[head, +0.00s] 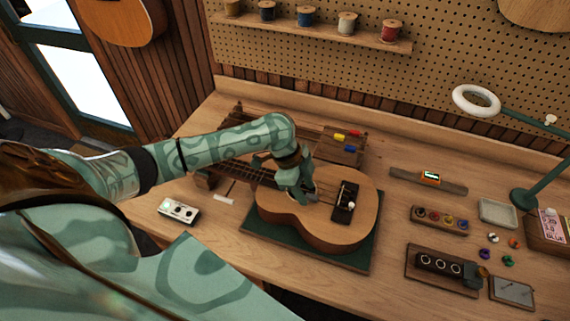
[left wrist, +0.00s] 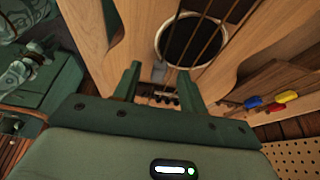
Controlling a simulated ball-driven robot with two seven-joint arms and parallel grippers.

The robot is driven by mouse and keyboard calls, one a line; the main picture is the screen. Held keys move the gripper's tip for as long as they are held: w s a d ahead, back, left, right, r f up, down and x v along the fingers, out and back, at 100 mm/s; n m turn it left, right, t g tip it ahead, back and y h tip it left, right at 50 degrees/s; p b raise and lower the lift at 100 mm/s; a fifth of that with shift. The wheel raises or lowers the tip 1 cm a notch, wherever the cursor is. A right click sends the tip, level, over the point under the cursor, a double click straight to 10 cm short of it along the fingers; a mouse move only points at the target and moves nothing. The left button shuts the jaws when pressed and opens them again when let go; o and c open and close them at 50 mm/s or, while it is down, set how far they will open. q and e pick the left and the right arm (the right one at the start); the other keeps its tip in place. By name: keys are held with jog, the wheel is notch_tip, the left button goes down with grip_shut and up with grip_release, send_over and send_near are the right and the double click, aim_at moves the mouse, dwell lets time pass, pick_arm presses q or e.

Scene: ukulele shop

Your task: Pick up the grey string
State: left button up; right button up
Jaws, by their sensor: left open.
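The ukulele (head: 285,218) lies face up on a dark green mat (head: 347,262) on the bench. My left gripper (head: 306,193) is over its body near the sound hole and hides part of it. In the left wrist view, the gripper (left wrist: 158,75) is open, its two green fingers apart. Several strings (left wrist: 208,38) cross the sound hole (left wrist: 190,42) ahead of the fingers. A small grey patch (left wrist: 158,72) shows between the fingertips; I cannot tell whether it is the grey string.
A tray with coloured-handled tools (head: 343,145) stands behind the ukulele. A small white-faced box (head: 178,211) is at left. At right are a tuner strip (head: 428,181), a peg holder (head: 440,219), a dark block (head: 445,268) and a lamp (head: 530,195). Spools (head: 347,24) stand on a shelf.

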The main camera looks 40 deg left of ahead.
pick_arm(q)
jog(key=shift+w+d+f, duration=0.1)
jog(key=shift+d+f, duration=0.05)
jog(key=shift+f, duration=0.25)
grip_shut()
jog(key=shift+r, duration=0.1)
